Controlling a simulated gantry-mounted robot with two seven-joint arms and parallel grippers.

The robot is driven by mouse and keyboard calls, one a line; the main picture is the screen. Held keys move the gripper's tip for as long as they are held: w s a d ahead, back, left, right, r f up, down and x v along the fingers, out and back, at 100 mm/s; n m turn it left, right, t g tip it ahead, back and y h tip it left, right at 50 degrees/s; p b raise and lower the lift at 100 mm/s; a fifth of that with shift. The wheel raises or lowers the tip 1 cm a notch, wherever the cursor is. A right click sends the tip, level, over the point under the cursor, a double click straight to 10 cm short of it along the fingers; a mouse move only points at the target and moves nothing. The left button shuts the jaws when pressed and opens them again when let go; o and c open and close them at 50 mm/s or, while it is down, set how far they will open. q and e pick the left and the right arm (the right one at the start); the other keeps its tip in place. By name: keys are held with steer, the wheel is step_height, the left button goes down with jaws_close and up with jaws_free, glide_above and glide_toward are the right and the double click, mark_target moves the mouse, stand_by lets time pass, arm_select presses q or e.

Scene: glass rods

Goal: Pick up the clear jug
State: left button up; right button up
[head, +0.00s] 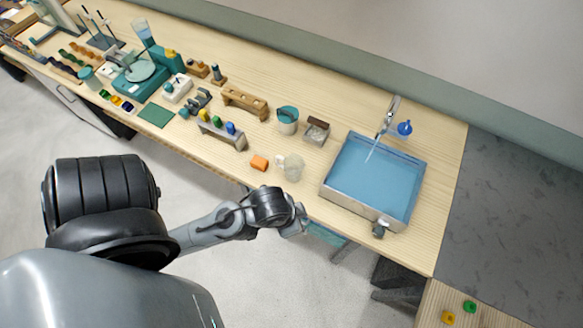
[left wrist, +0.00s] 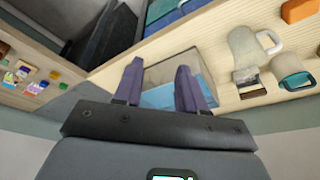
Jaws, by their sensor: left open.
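The clear jug (head: 292,168) stands upright near the bench's front edge, left of the sink; it looks frosted and pale. In the left wrist view the jug (left wrist: 243,47), with its handle, shows at the upper right, outside the jaws. My left gripper (head: 300,222) is beyond the bench's front edge in the head view, below the jug in the picture and apart from it. The left wrist view shows the left gripper's (left wrist: 158,88) two fingers spread and empty, with the sink seen between them. My right gripper is not in view.
The water-filled sink (head: 327,190) with a tap (head: 392,110) is to the right. Racks and bottles crowd the bench's left.

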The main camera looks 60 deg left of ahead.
arm_select(q)
steer(key=o, duration=0.9)
steer(key=shift+w, duration=0.1)
